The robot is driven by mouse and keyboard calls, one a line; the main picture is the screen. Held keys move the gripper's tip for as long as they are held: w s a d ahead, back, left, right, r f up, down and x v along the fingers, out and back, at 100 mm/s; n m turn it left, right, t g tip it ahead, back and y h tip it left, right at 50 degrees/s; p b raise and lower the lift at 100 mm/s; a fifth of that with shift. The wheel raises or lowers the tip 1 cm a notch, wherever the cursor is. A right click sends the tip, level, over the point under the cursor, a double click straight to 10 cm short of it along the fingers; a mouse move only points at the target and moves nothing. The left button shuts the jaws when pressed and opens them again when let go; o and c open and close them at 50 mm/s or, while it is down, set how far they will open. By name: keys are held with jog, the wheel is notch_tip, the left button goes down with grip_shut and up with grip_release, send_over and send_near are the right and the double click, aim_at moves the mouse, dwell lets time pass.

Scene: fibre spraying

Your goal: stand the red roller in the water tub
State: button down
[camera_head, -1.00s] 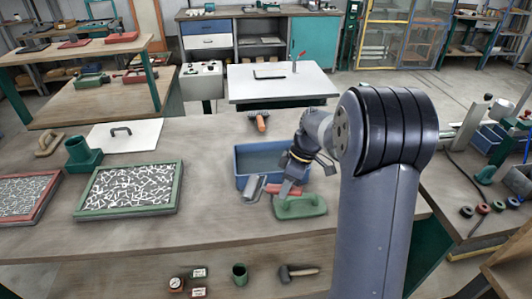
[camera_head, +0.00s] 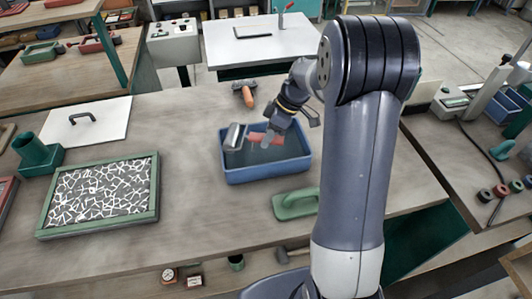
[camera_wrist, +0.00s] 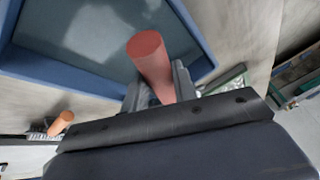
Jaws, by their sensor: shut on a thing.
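The red roller (camera_head: 258,138) has a red handle and a grey head (camera_head: 234,138). My gripper (camera_head: 271,139) is shut on its red handle. In the head view the roller appears over the blue water tub (camera_head: 268,173), its grey head near the tub's left back corner. Whether it touches the tub or water cannot be told. In the wrist view the red handle (camera_wrist: 150,62) sticks out between my gripper's fingers (camera_wrist: 157,88), end towards the camera. The tub's blue rim (camera_wrist: 60,72) and the water inside show behind it. The roller's head is hidden there.
A green float (camera_head: 296,204) lies in front of the tub. An orange-handled tool (camera_head: 246,94) lies behind it. A green-framed panel (camera_head: 101,196), a white board with a handle (camera_head: 82,132) and a green holder (camera_head: 36,157) stand left.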

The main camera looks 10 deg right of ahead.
notch_tip(320, 180, down, 7)
jog(key=b, duration=0.2)
jog(key=shift+b, duration=0.35)
jog(key=shift+f+b, duration=0.3)
jog(key=c, duration=1.1)
grip_release()
jog(key=shift+c, duration=0.2)
jog(key=shift+r, duration=0.2)
jog(key=shift+r+p, duration=0.2)
jog(key=shift+p, duration=0.25)
jog(key=b+v, duration=0.1)
jog(key=v, duration=1)
jog(key=shift+d+r, duration=0.25)
jog(key=shift+r, duration=0.05)
